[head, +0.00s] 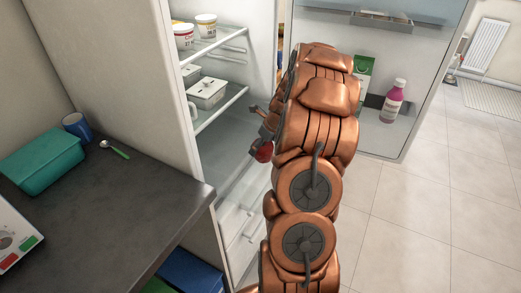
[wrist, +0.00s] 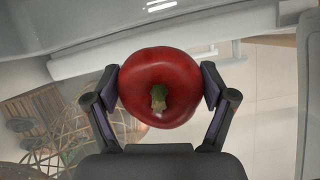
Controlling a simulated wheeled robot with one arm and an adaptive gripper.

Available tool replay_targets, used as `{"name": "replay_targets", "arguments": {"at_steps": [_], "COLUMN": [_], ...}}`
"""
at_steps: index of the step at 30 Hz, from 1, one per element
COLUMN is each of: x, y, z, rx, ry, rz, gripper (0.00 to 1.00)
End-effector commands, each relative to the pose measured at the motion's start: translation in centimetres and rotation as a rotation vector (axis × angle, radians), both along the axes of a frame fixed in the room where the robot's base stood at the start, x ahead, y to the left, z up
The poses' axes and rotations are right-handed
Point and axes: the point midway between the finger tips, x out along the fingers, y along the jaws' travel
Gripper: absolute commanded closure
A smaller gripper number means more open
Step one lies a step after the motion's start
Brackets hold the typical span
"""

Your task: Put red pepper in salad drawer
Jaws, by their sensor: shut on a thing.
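The red pepper (wrist: 160,82) with its green stem fills the middle of the wrist view. My gripper (wrist: 161,88) is shut on it, with one finger on each side. In the head view a small part of the red pepper (head: 264,151) shows at the left of my arm, in front of the open fridge. My gripper (head: 264,135) is mostly hidden by my arm there. Low inside the fridge, under the shelves, pale clear surfaces (head: 238,222) show; I cannot tell whether the salad drawer is open.
Fridge shelves (head: 222,105) hold tubs (head: 206,25) and a lidded container (head: 207,92). The open fridge door (head: 400,140) stands right of my arm with a pink bottle (head: 393,100) and a carton (head: 363,72). A dark counter (head: 110,205) is at left; clear floor lies right.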

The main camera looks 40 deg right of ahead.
Motion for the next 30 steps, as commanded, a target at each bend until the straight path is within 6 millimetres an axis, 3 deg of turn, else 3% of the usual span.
{"name": "replay_targets", "arguments": {"at_steps": [6, 17, 18, 23, 30], "x": [0.0, 0.0, 0.0, 0.0, 0.0], "y": [0.0, 0.0, 0.0, 0.0, 0.0], "z": [-2.2, -2.5, -2.6, -2.6, -2.6], "rx": [-0.001, 0.000, -0.001, -0.001, -0.001], "ry": [-0.001, 0.000, 0.000, 0.000, 0.000], "rz": [0.000, 0.000, 0.001, 0.001, 0.000], "gripper": [0.60, 0.60, 0.15, 0.00, 0.00]}}
